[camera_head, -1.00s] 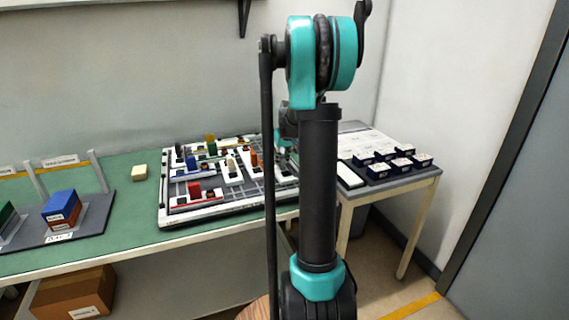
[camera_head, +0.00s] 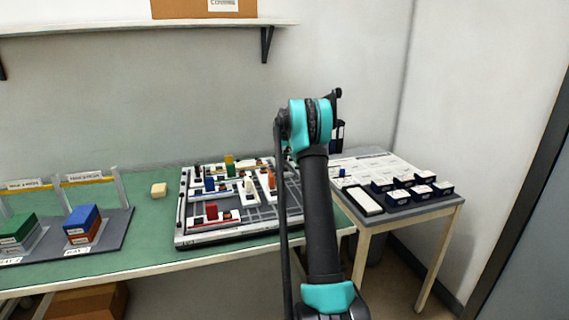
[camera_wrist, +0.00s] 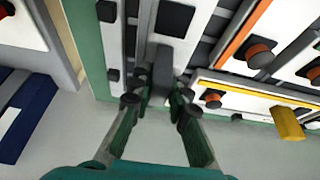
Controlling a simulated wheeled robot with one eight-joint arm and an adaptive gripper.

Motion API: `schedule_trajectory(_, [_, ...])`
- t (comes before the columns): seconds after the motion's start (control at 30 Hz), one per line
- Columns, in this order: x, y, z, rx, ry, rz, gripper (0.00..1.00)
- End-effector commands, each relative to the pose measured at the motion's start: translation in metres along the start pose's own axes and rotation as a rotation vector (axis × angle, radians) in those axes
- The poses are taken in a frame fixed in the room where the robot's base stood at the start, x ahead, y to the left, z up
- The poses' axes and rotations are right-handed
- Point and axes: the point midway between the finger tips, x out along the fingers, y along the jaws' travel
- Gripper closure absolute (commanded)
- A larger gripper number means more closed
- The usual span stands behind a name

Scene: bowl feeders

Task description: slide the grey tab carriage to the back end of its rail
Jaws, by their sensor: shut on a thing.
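The grey tab (camera_wrist: 162,68) stands up between my fingers in the wrist view, over a pale strip with a dark square. My gripper (camera_wrist: 155,103) is shut on this tab, with a green finger on each side of it. The carriage body under the tab is partly hidden, and I cannot tell exactly where it sits along its rail. In the head view my arm covers the gripper and the tab. The white-framed slider board (camera_head: 183,222) lies on the green table, with red, blue, white, orange and yellow tabs on it.
A dark blue box (camera_wrist: 27,118) is at lower left there. A side table (camera_head: 424,211) with small dark boxes stands right.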

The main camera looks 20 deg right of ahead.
Motion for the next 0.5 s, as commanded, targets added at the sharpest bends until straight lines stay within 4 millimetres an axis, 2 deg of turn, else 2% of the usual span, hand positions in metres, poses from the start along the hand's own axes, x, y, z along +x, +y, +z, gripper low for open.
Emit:
schedule_trajectory(0.2, [0.0042, -0.0001, -0.0107, 0.000, 0.001, 0.000, 1.00])
schedule_trajectory(0.5, [0.0047, -0.0001, -0.0133, 0.000, 0.006, 0.000, 1.00])
